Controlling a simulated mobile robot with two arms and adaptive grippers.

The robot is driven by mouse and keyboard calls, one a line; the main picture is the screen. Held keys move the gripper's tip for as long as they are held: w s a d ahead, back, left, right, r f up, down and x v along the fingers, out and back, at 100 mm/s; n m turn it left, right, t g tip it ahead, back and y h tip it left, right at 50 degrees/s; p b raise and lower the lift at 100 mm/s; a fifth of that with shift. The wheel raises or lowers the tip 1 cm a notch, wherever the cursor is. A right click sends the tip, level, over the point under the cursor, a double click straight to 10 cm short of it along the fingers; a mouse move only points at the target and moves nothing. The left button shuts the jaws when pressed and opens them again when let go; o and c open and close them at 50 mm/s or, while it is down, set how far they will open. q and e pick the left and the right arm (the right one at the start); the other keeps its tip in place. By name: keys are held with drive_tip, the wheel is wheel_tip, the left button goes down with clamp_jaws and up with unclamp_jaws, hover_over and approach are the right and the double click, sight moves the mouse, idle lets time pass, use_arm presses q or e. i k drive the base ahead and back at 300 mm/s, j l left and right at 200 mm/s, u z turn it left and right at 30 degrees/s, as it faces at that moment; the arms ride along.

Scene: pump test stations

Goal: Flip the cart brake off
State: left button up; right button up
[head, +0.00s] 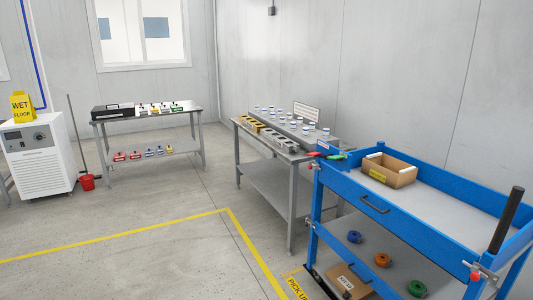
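The blue cart (345,192) stands at the right, with a grey top tray and a lower shelf. A black upright handle (507,220) rises at its near right corner. A small metal fitting with a red part (475,276) sits on the near corner post below it. A red piece (315,155) and a green piece (337,156) show at the cart's far left corner. I cannot tell which of these parts is the brake, or its position. Neither of my grippers is in view.
An open cardboard box (390,176) sits in the cart's tray. Blue, orange and green round parts (382,260) lie on its lower shelf. A metal bench (268,172) stands behind the cart. Yellow floor tape (150,232) marks clear floor to the left.

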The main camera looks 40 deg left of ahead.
sight(324, 157)
drive_tip(key=u, duration=1.05)
drive_tip(key=i+j, duration=0.2)
drive_tip(key=i, duration=0.35)
drive_tip(key=i+j, duration=0.15)
drive_tip(key=i, duration=0.4)
drive_tip(key=i+j, duration=0.2)
drive_tip(key=i, duration=0.35)
drive_tip(key=i+j, duration=0.2)
drive_tip(key=i, duration=0.4)
drive_tip(key=i+j, duration=0.2)
drive_tip(key=i, duration=0.35)
drive_tip(key=u, duration=0.05)
